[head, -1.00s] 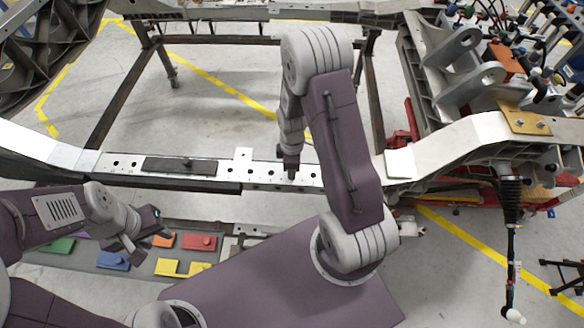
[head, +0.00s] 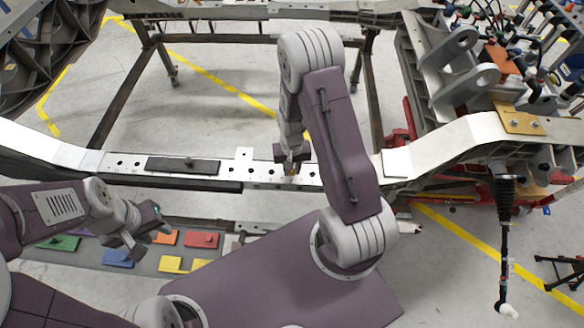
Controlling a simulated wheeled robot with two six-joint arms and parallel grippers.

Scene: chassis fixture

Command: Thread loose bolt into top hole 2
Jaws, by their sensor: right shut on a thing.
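The silver chassis rail (head: 258,172) runs across the middle of the head view with a row of small dark holes along its top. My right gripper (head: 291,164) points down at the rail, right of the upright tab. It is shut on a small brass-coloured piece, which looks like the bolt (head: 290,169). The bolt's lower end is at or just above the rail's top face; I cannot tell whether it is in a hole. My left gripper (head: 158,228) is at the lower left, in front of the rail and away from it. Its jaw opening is unclear.
A dark plate (head: 183,165) lies on the rail left of my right gripper. A grey tray (head: 143,262) with coloured blocks, including a red one (head: 202,240), lies below the rail. Cables and brackets crowd the right side. The floor behind the rail is open.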

